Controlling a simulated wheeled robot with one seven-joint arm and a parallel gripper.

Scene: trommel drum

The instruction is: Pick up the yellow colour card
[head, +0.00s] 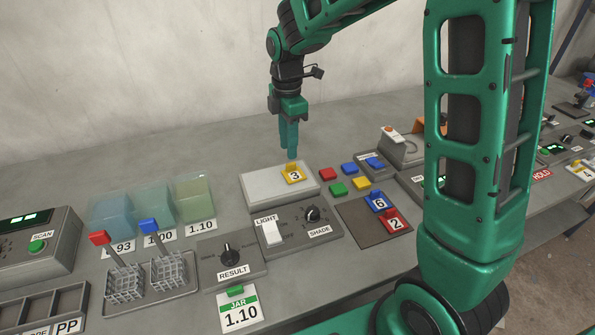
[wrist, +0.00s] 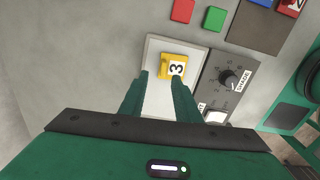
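The yellow colour card (head: 293,174) is marked 3 and has a raised yellow grip. It lies on the pale light plate (head: 262,190), towards the plate's back right. In the wrist view the yellow card (wrist: 174,66) shows just beyond the fingertips, on the same plate (wrist: 156,45). My gripper (head: 291,155) points down just above the card in the head view. In the wrist view my gripper's fingers (wrist: 160,76) are apart with nothing between them, one towards each side of the card. Whether a fingertip touches the card cannot be told.
The blue 6 card (head: 378,203) and red 2 card (head: 393,221) sit on a dark tray to the right. Small red, blue, green and yellow blocks (head: 338,189) lie near the plate. The LIGHT and SHADE panel (head: 297,232) stands in front. Two wire baskets (head: 172,272) stand left.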

